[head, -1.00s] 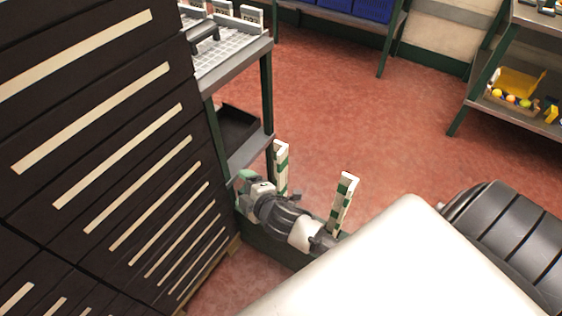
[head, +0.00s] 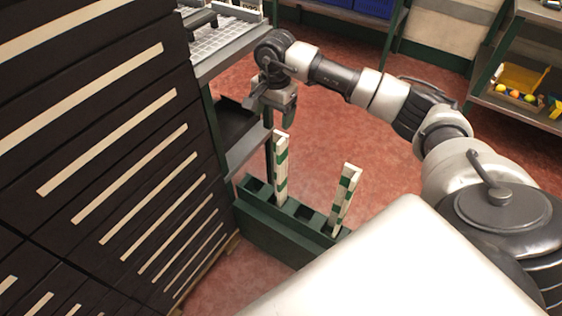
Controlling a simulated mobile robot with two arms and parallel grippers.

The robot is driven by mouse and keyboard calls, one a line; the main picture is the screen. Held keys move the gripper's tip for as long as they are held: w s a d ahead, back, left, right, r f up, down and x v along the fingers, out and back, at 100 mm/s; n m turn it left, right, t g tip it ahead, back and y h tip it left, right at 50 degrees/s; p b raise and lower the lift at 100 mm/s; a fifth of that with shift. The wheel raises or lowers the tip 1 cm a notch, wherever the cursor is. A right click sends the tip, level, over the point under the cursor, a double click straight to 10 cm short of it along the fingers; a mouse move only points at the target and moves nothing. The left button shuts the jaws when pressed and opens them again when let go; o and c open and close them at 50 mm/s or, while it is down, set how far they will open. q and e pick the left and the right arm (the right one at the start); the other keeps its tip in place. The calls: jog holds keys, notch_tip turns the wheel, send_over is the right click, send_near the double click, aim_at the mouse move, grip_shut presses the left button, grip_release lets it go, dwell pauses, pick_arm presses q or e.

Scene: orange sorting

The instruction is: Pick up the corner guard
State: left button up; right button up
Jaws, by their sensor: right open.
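Two corner guards, white with green bands, stand upright in a dark green slotted holder (head: 262,232) in the head view. The left corner guard (head: 281,165) leans slightly. The right corner guard (head: 345,200) tilts to the right, and its lower end is hidden in the holder. My right gripper (head: 284,116) hangs open and empty, pointing down, just above and behind the top of the left corner guard. Whether it touches the guard I cannot tell. My left gripper is not in view.
A stack of dark crates (head: 110,150) with pale strips fills the left side. A metal rack (head: 232,45) with a white grid shelf stands close behind the holder. A shelf with a yellow bin (head: 522,82) is at the right. Red floor (head: 345,130) between is open.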

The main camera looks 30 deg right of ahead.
aim_at(279, 134)
jog(key=shift+d+f+h, duration=0.25)
jog(key=shift+d+h, duration=0.05)
jog(key=shift+d, duration=0.4)
jog(key=f, duration=0.6)
jog(key=f+b, duration=0.1)
jog(key=f, duration=0.2)
jog(key=shift+s+d+f, duration=0.15)
jog(key=shift+s+f, duration=0.1)
jog(key=shift+f, duration=0.15)
jog(key=c, duration=1.2)
jog(key=shift+c, duration=0.7)
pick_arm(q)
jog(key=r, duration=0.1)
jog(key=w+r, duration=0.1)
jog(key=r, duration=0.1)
